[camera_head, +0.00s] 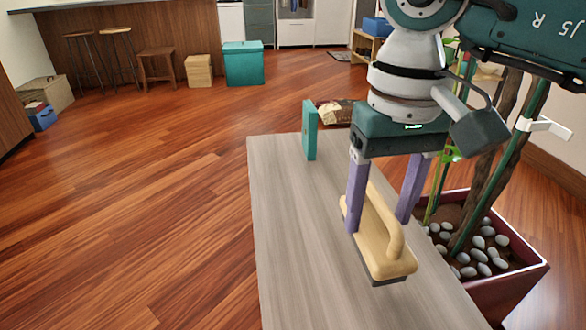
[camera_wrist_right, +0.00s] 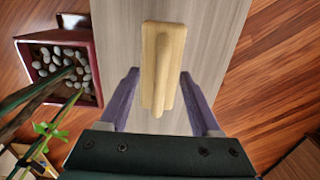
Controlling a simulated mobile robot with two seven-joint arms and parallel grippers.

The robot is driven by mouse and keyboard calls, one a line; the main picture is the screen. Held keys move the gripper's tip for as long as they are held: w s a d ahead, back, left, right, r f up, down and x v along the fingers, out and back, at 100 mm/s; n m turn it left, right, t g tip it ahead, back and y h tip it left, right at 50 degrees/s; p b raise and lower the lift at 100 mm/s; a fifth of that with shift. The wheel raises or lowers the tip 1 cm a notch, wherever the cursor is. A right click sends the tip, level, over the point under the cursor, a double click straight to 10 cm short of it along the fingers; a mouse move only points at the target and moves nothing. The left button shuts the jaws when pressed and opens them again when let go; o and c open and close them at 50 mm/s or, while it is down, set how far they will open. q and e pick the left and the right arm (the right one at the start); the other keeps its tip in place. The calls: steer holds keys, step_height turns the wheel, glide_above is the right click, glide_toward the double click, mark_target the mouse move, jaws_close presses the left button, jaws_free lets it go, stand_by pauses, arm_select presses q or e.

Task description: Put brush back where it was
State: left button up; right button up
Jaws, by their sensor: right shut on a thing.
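The brush (camera_head: 385,243) has a pale wooden block with a raised handle and a dark underside. It is over the narrow grey table (camera_head: 300,230); I cannot tell whether its underside touches the top. My right gripper (camera_head: 380,222) comes down from above, with its purple fingers on either side of the brush, shut on it. In the right wrist view the brush (camera_wrist_right: 163,60) lies lengthwise between the fingers, pointing away from the palm. My left gripper is not in view.
A teal upright block (camera_head: 309,130) stands at the table's far end. A dark red planter (camera_head: 520,285) with grey pebbles and green stems is close on the table's right. The tabletop left of and before the brush is clear. Open wooden floor (camera_head: 150,200) lies to the left.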

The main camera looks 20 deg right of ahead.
mark_target(376, 224)
step_height(376, 224, down, 5)
steer(key=shift+f+b, duration=0.1)
steer(key=shift+b, duration=0.45)
steer(key=o, duration=0.8)
steer(key=shift+f, duration=0.15)
steer(key=o, duration=0.5)
